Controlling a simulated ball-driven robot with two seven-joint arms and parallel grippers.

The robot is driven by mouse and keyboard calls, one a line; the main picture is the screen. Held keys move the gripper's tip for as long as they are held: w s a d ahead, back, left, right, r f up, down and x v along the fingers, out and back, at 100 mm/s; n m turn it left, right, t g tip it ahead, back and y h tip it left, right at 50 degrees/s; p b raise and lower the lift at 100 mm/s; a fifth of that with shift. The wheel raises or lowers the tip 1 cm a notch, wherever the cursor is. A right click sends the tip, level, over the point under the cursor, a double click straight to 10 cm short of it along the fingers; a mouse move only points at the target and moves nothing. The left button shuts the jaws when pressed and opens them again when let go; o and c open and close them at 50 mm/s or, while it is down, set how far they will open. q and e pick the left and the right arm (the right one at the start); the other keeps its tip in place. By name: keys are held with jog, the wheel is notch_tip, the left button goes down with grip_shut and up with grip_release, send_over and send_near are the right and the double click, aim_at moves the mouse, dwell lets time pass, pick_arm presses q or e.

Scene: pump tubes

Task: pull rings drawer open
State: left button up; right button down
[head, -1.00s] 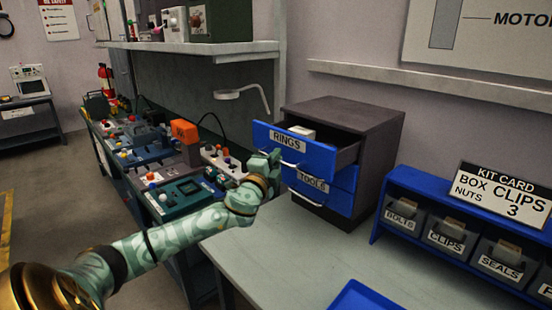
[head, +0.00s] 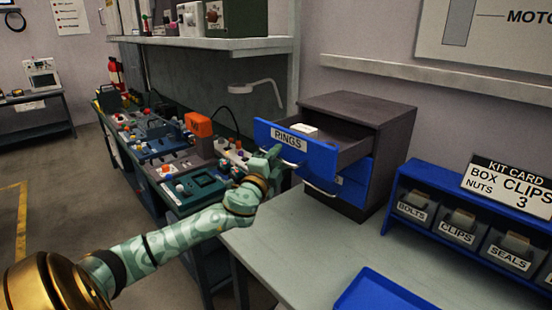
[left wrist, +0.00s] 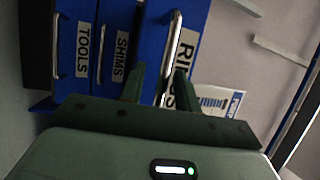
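The rings drawer (head: 322,160) is the top drawer of a dark grey cabinet (head: 365,106). It has a blue front with a RINGS label and stands well out, showing a white item (head: 304,128) inside. My left gripper (head: 275,158) is at the drawer's bar handle (head: 294,161), at the left part of the front. In the left wrist view, the two green fingers (left wrist: 160,85) stand apart on either side of the silver handle (left wrist: 173,50). Blue front shows between the handle and the left finger. My right gripper is not in view.
The SHIMS drawer (left wrist: 114,55) and TOOLS drawer (left wrist: 74,60) are shut below. A blue bin rack (head: 405,180) and a blue tray (head: 385,292) are on the bench to the right. The bench top (head: 300,245) in front of the cabinet is clear.

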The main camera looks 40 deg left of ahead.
pick_arm(q)
jog(key=v, duration=1.6)
